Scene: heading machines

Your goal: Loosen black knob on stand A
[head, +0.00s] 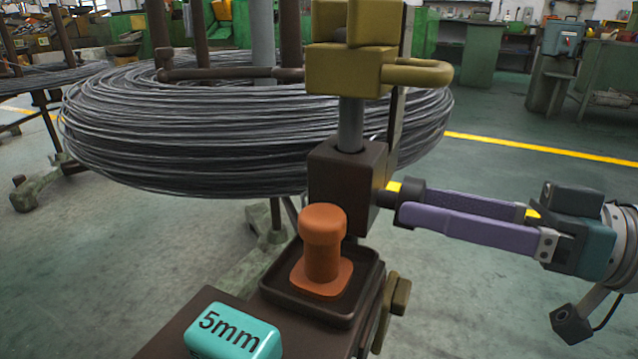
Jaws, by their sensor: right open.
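The black knob (411,189) sticks out from the right side of the dark brown block of a stand (340,193). A grey rod rises from this block to an olive-yellow head. No letter shows on the stand, so I cannot tell whether it is A. My right gripper (408,204) comes in from the right with two long purple fingers. It is open, its fingertips at the knob, one on the near side and one behind. The near finger hides part of the knob. I cannot tell whether the fingers touch it. My left gripper is not in view.
An orange knob-shaped piece (322,250) stands in a dark tray (322,312) in front of the block. A teal block marked 5mm (233,332) sits at the front. A big wire coil (200,130) lies behind. An olive lever (391,309) hangs right of the tray.

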